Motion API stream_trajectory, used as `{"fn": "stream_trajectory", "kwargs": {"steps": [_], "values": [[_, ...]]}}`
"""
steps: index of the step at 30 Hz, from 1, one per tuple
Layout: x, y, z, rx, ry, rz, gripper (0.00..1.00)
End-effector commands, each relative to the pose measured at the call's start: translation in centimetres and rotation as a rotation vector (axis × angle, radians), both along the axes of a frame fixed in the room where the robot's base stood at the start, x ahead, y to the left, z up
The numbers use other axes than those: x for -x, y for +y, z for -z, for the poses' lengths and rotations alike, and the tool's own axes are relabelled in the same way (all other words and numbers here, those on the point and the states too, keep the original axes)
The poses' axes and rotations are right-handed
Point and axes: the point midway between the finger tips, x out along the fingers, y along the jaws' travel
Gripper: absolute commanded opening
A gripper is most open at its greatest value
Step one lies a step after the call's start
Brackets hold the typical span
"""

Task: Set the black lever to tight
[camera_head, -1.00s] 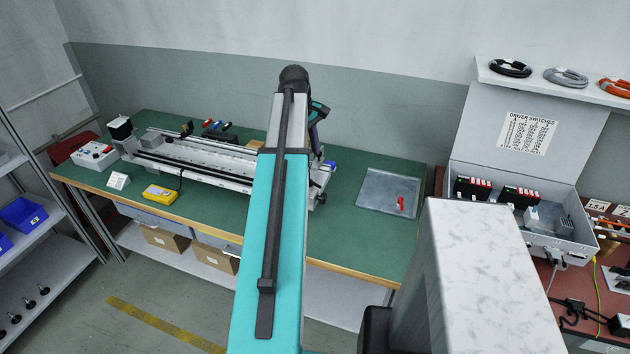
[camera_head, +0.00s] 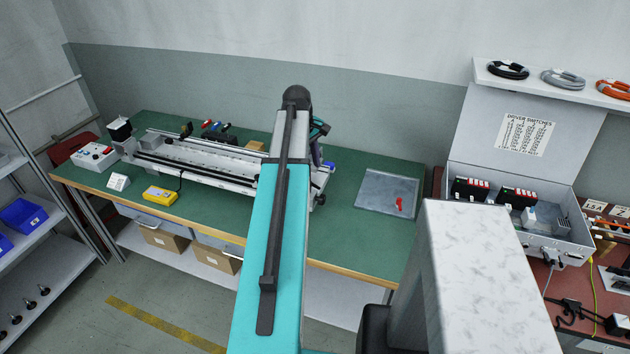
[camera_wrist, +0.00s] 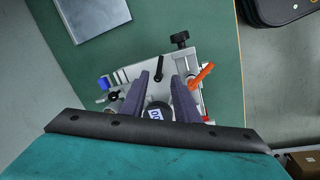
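In the wrist view, a black lever (camera_wrist: 159,68) stands out from the silver end of the gantry mechanism (camera_wrist: 128,73). My gripper (camera_wrist: 161,74) is open, with one dark purple finger on each side of the lever's line. The lever appears between or just beyond the fingertips; contact cannot be told. An orange handle (camera_wrist: 201,75) lies right of the right finger and a black knob (camera_wrist: 180,39) beyond it. A blue part (camera_wrist: 103,83) is at the left. In the head view, my arm hides most of this end of the gantry (camera_head: 200,165).
The gantry lies along the green bench (camera_head: 345,235). A grey metal tray (camera_head: 375,190) with a red piece (camera_head: 399,204) lies right of it. A yellow box (camera_head: 160,195) is near the front edge. An open grey switch cabinet (camera_head: 560,235) stands at the right.

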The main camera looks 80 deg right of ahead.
Motion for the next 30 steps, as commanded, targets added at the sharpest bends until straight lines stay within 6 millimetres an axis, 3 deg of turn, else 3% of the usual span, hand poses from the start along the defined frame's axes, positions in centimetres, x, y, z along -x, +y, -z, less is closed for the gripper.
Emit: {"fn": "stream_trajectory", "kwargs": {"steps": [21, 30], "values": [[0.9, -1.1, 7.0, -0.002, -0.001, 0.001, 0.28], [1.2, -1.3, 8.5, -0.001, 0.000, 0.003, 0.28]]}}
